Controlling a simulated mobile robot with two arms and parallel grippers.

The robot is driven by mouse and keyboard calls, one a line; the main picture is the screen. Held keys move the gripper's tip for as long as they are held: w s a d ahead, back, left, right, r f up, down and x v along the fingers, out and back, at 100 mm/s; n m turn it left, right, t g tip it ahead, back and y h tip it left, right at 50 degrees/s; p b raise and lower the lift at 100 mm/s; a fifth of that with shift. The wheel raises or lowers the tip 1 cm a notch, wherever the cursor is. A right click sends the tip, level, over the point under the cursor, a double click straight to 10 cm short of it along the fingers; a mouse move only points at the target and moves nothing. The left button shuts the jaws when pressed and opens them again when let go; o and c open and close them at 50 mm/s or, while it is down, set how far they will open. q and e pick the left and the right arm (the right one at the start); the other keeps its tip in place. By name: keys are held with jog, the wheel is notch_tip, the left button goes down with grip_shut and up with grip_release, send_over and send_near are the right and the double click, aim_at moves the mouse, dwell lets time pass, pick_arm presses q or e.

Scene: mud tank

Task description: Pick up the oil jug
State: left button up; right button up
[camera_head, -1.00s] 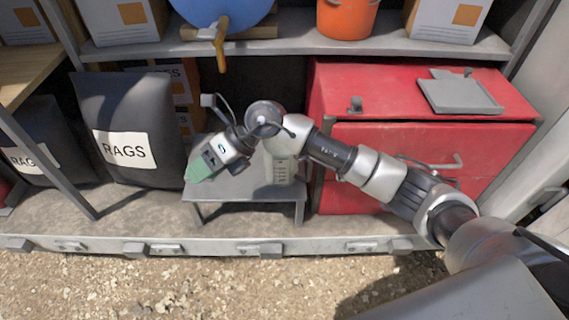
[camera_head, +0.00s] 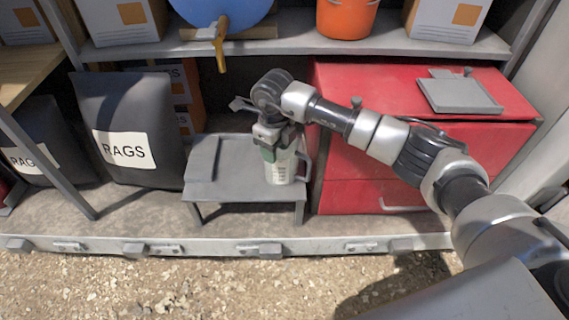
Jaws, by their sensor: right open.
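The oil jug (camera_head: 283,171), pale grey-green with a label and a handle on its right side, stands upright on a small grey stand (camera_head: 226,190). My right gripper (camera_head: 270,152), with greenish fingers, points down at the top of the jug and overlaps it in view. It is open. The wrist hides the top of the jug, and I cannot tell whether the fingers touch it. My left gripper is not in view.
A red cabinet (camera_head: 345,185) stands close to the right of the stand. A black rags bag (camera_head: 120,110) stands to the left. A shelf (camera_head: 300,46) with a blue drum (camera_head: 215,10) and an orange bucket (camera_head: 345,18) runs above.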

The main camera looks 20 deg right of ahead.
aim_at(288, 163)
notch_tip(288, 163, down, 4)
jog(key=shift+f, duration=0.2)
grip_shut()
